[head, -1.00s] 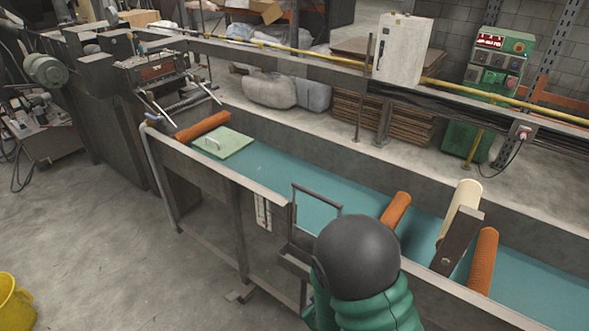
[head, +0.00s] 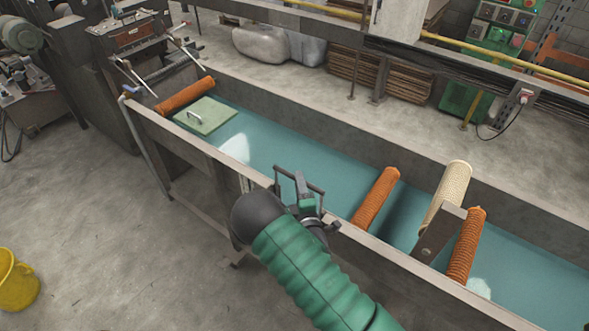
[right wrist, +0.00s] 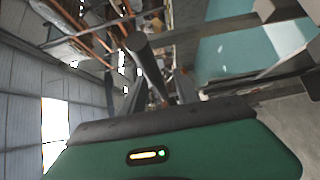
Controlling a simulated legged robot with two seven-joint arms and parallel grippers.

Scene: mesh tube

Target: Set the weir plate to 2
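The weir plate's dark U-shaped handle (head: 316,188) stands up at the near wall of the water channel, in the middle of the head view. My right gripper (head: 301,184) is at its top bar, with the green sleeved arm coming from below. In the right wrist view the dark bar (right wrist: 148,62) shows between the two apart fingers (right wrist: 158,95); I cannot tell whether they touch it. The pale scale (head: 245,183) on the wall's outer side is mostly hidden by my wrist, so its reading cannot be made out. My left gripper is not in view.
The channel (head: 290,150) holds teal water. Orange rollers (head: 376,197) and a cream roller (head: 447,195) lie across it on the right. A green plate with a handle (head: 206,116) is at the left end. A yellow bucket (head: 15,282) stands on clear floor.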

